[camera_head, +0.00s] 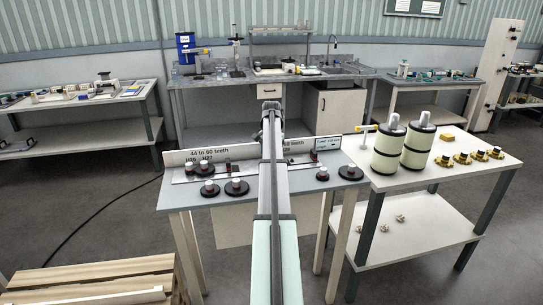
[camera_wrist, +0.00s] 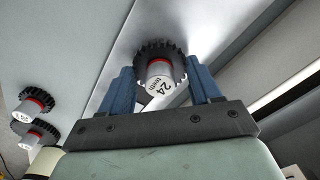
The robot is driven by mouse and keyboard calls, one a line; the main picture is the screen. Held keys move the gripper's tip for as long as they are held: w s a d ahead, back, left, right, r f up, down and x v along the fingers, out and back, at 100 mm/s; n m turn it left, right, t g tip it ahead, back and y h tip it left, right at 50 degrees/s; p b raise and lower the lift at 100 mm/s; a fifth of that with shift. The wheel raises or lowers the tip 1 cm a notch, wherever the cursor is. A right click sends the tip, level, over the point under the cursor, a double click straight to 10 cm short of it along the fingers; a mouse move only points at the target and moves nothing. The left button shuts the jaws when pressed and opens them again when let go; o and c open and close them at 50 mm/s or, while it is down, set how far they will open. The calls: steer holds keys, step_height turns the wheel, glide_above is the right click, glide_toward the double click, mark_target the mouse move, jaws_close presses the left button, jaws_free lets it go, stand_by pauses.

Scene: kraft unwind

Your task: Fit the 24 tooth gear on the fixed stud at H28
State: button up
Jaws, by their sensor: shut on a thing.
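In the wrist view the 24 tooth gear (camera_wrist: 158,70) is a dark toothed wheel with a white hub, a red band and "24 teeth" printed on the hub's end. My gripper (camera_wrist: 160,78) has its two blue fingers on either side of the hub, shut on it. The gear is in front of a pale grey surface; I cannot tell whether it touches it. In the head view my arm crosses the middle of the gear bench (camera_head: 206,192) and hides the gear. An H28 label (camera_head: 287,149) seems to show beside the arm; its stud is hidden.
Black gears with white-topped hubs stand left (camera_head: 237,187) and right (camera_head: 350,172) of my arm. A labelled back board (camera_head: 210,154) runs along the bench. Two more gears (camera_wrist: 36,100) show left in the wrist view. Two large cylinders (camera_head: 418,140) stand on the right table.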

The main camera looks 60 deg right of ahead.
steer(key=shift+f, duration=0.2)
stand_by(0.4)
steer(key=o, duration=1.5)
steer(key=shift+r, duration=0.1)
step_height(320, 180, up, 14)
steer(key=shift+f, duration=0.2)
